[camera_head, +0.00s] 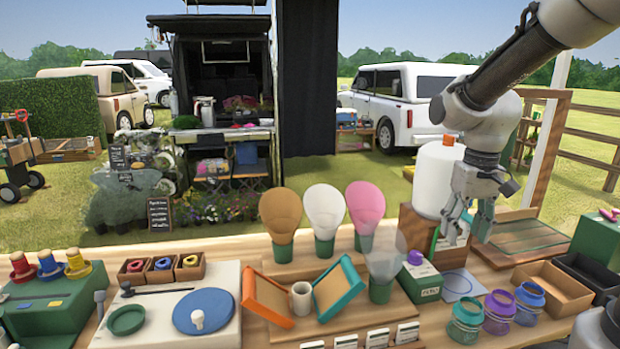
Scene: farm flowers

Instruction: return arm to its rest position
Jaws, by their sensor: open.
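My gripper (466,232) hangs at the right end of the table, fingers pointing down. It is open and nothing shows between the fingers. My arm comes down from the upper right corner. The gripper is in front of a white rounded container (437,172) and above the table, near a green box (420,281). Whether the fingers touch anything behind them I cannot tell.
Several scoop-shaped pieces on green bases, such as the pink one (365,206), stand left of the gripper. Glass jars (466,322) stand below it. An open cardboard box (553,287) and a wooden frame (535,236) are to the right. Open air lies above the table.

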